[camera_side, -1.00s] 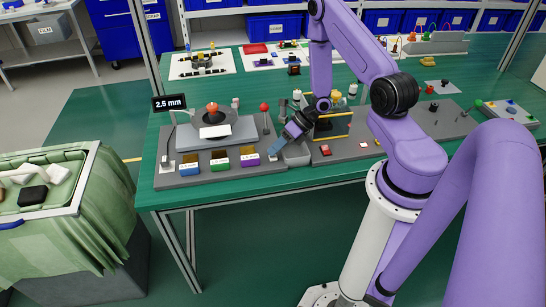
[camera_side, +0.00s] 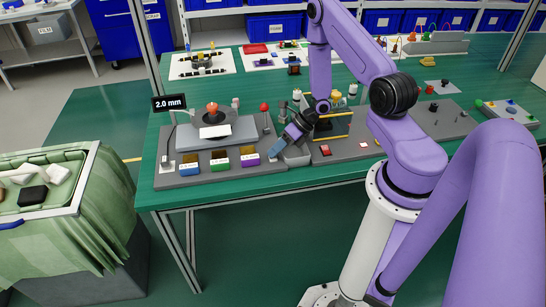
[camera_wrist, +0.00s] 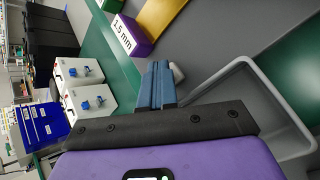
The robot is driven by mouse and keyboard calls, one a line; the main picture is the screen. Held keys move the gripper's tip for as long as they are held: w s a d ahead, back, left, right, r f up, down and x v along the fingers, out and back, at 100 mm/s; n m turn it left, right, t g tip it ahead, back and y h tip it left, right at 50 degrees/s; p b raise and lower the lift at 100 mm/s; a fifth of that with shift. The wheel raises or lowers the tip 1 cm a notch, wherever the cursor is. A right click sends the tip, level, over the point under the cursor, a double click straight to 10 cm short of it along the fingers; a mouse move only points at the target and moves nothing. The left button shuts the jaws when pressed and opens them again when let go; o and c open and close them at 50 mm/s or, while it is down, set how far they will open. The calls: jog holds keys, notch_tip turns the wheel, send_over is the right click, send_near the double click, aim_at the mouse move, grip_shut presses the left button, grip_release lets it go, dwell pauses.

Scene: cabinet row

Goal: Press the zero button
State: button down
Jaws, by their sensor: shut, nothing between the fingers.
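A black display (camera_side: 169,103) reading 2.0 mm stands at the back left of a grey panel (camera_side: 210,178). I cannot tell which control is the zero button; no such label is readable. A small white-and-red control (camera_side: 168,165) sits at the panel's left edge. My gripper (camera_side: 275,152) has blue fingertips, pressed together and empty, just right of the purple block (camera_side: 250,160). In the wrist view, the shut fingers (camera_wrist: 156,82) point toward that block (camera_wrist: 130,37), labelled 1.5 mm, and are apart from it.
A grey open bin (camera_wrist: 262,105) lies right beside my fingers. Blue (camera_side: 190,169) and green (camera_side: 220,165) blocks sit left of the purple one. A platform (camera_side: 215,135) with a red-topped device and a red-knobbed lever (camera_side: 264,108) stand behind. The green table's front left is clear.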

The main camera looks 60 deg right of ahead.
aim_at(276, 157)
jog(key=shift+r, duration=0.85)
jog(key=shift+r, duration=2.5)
jog(key=shift+a, duration=0.1)
